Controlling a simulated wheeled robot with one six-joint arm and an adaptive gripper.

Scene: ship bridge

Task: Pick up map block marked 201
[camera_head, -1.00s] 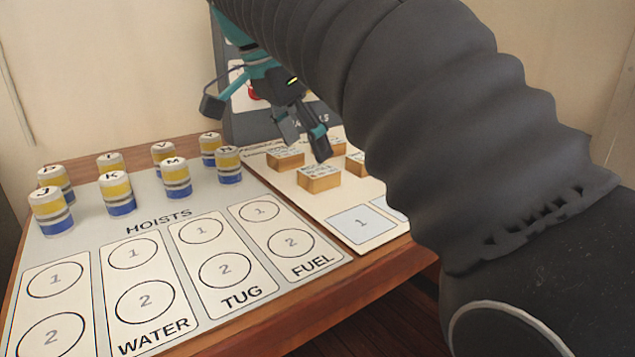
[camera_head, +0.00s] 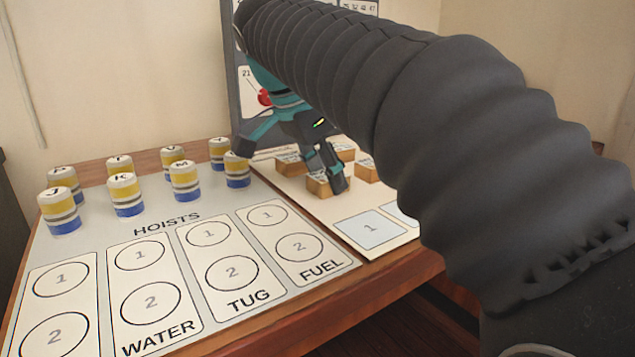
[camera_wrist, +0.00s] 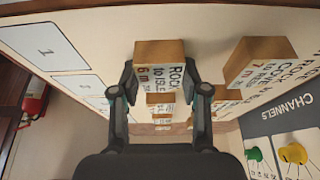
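Several wooden blocks with white printed labels stand on the pale board. I cannot read the marking 201 on any of them. My gripper (camera_head: 334,180) is lowered at the front left block (camera_head: 317,187). Another block (camera_wrist: 250,55), labelled with "COVE" and "7 m", stands to the right. More blocks show small between and beyond the fingers.
The board has numbered squares (camera_head: 370,229) in front of the blocks. Left is the hoists panel (camera_head: 170,252) with several yellow-and-blue cylinders (camera_head: 125,194) behind its circles. An upright panel stands behind my arm. The wrist view shows a channels panel (camera_wrist: 285,122) with green and yellow knobs.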

